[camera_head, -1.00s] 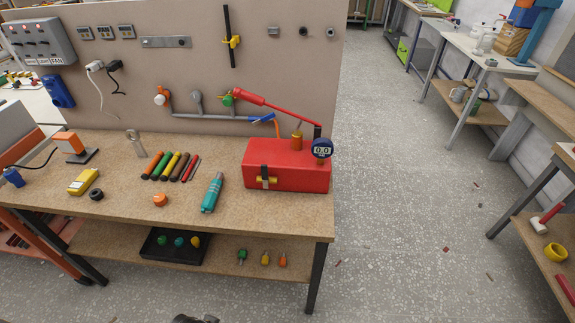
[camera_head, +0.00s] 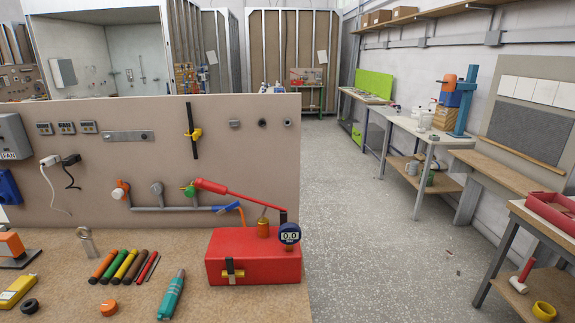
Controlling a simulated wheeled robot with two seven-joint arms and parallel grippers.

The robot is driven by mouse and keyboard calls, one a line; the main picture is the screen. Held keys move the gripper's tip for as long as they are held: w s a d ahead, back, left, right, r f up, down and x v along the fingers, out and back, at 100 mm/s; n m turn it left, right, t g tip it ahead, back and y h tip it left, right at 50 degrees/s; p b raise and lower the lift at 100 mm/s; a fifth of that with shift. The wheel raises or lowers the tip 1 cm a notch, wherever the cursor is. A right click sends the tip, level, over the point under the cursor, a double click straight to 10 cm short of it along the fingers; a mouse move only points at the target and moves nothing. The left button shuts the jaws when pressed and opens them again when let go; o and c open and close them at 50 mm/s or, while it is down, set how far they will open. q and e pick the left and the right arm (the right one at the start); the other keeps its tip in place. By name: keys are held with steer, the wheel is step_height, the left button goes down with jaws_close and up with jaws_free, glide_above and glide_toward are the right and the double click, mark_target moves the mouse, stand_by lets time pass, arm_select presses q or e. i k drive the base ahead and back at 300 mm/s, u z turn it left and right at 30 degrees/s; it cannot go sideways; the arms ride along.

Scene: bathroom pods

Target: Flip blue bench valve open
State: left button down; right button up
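The blue valve handle (camera_head: 228,210) sits at the right end of the grey pipe (camera_head: 176,208) on the bench's back panel, just above and behind the red pump box (camera_head: 254,258). It slants up to the right. An orange hose (camera_head: 242,214) is beside it. The red pump lever (camera_head: 238,196) passes above it, and a round gauge reading 0.0 (camera_head: 289,233) stands on the box's right. A green fitting (camera_head: 189,190) and a red-orange knob (camera_head: 120,190) are also on the pipe. Neither of my grippers shows in the head view.
The bench top (camera_head: 207,303) holds coloured rods (camera_head: 123,265), a teal tool (camera_head: 172,296), an orange cap (camera_head: 109,308) and a yellow meter (camera_head: 17,290). Free floor (camera_head: 370,240) lies right of the bench. Further right are a white-topped table (camera_head: 430,133) and wooden benches (camera_head: 515,183).

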mark_target(234, 205)
steer(key=k, duration=0.65)
steer(key=u, duration=0.6)
steer(key=i, duration=0.55)
steer(key=u, duration=0.8)
steer(key=i, duration=0.65)
